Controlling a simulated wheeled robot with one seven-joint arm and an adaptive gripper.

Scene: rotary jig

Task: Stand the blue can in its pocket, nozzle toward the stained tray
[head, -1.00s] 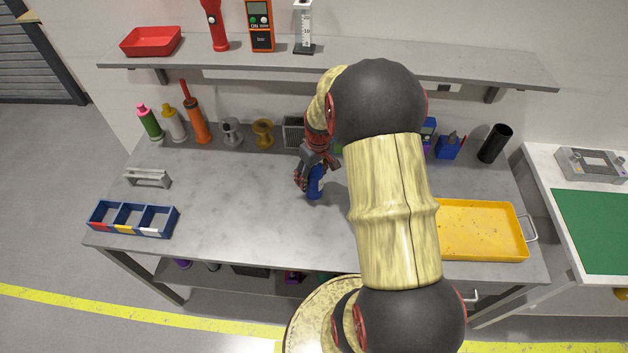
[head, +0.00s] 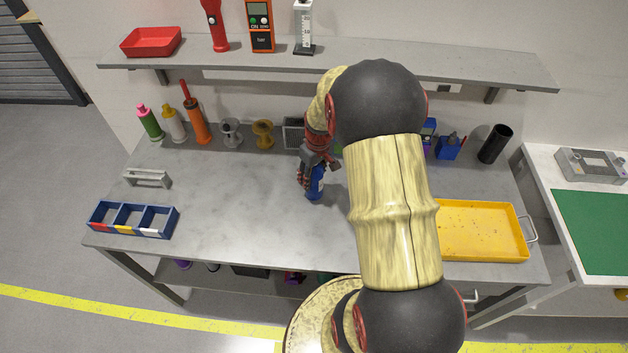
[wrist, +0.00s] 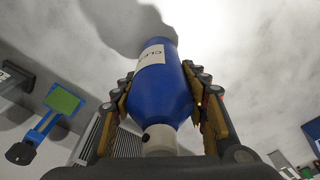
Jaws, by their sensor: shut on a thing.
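The blue can (head: 315,187) is in my gripper (head: 312,172) over the middle of the grey bench. In the wrist view the blue can (wrist: 160,90) lies between both fingers of my gripper (wrist: 165,100), with a pale label and a whitish cap end toward the camera. I cannot tell whether its base touches the bench. A blue three-pocket holder (head: 133,234) with red, yellow and white front marks sits at the bench's left front. The stained yellow tray (head: 482,256) lies at the right, partly behind my arm. The direction of the nozzle is unclear.
Several bottles, including an orange one (head: 196,122), and two spools stand along the back left. A grey handle-like block (head: 147,179) lies behind the holder. A shelf (head: 400,62) overhangs the back. The bench's left middle is clear.

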